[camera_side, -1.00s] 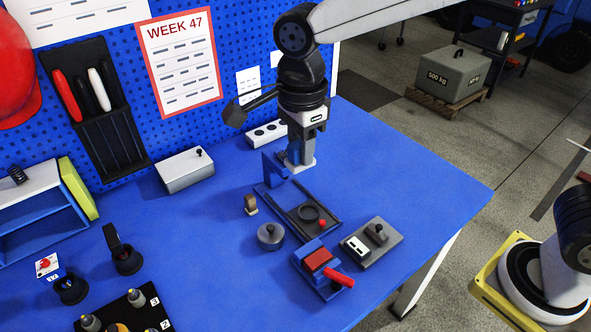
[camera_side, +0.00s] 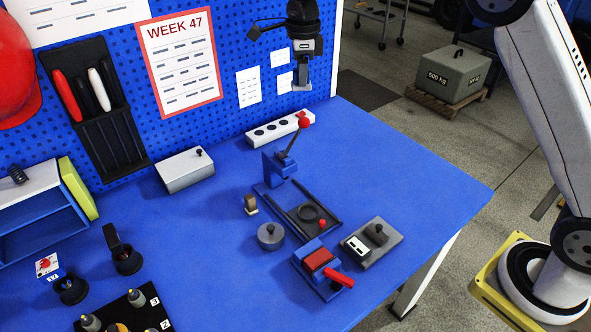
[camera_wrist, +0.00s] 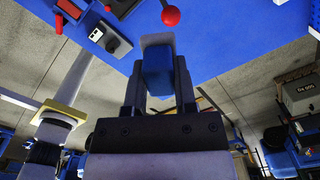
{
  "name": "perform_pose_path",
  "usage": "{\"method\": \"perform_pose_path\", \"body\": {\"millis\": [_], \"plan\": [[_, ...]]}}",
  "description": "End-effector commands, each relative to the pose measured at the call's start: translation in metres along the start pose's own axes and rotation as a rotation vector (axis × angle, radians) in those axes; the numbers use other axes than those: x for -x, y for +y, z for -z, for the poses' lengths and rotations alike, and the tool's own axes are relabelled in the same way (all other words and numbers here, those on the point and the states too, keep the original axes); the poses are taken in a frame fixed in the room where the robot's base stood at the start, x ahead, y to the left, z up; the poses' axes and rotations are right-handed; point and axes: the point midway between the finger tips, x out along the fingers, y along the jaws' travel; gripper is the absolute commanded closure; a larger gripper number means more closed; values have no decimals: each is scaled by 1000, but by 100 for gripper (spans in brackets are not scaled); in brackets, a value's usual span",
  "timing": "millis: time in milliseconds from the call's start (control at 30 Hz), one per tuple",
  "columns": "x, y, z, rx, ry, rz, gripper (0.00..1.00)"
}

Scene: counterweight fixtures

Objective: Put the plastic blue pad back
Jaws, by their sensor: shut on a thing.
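My gripper (camera_side: 301,68) is raised high at the back right, well above the table and in front of the pegboard. In the wrist view it is shut on a blue block (camera_wrist: 157,70) with a pale grey plate (camera_wrist: 158,40) at its far end; I take this as the blue pad. Its plate shows under the fingers in the side view. Below stands a blue press-like fixture (camera_side: 280,166) with a black lever and red knob (camera_side: 304,118). The knob also shows in the wrist view (camera_wrist: 171,16).
A white strip with round holes (camera_side: 262,134) lies behind the fixture. A round grey weight (camera_side: 270,238), a blue vise with red handle (camera_side: 318,268) and a grey block with knob (camera_side: 372,238) stand in front. Open table lies right of the fixture.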

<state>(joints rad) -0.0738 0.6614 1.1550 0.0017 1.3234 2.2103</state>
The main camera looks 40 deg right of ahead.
Motion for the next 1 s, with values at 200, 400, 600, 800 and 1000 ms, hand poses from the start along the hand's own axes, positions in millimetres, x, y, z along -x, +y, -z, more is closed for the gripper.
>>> {"method": "perform_pose_path", "body": {"millis": [200,400,600,800,1000], "plan": [[-5,-46,28,-101,0,-1,100],[-7,-68,44,-154,0,0,100],[-10,-84,58,-195,-1,0,100],[-18,-95,68,-221,1,-2,100],[-44,-94,68,-220,1,-2,100]]}}
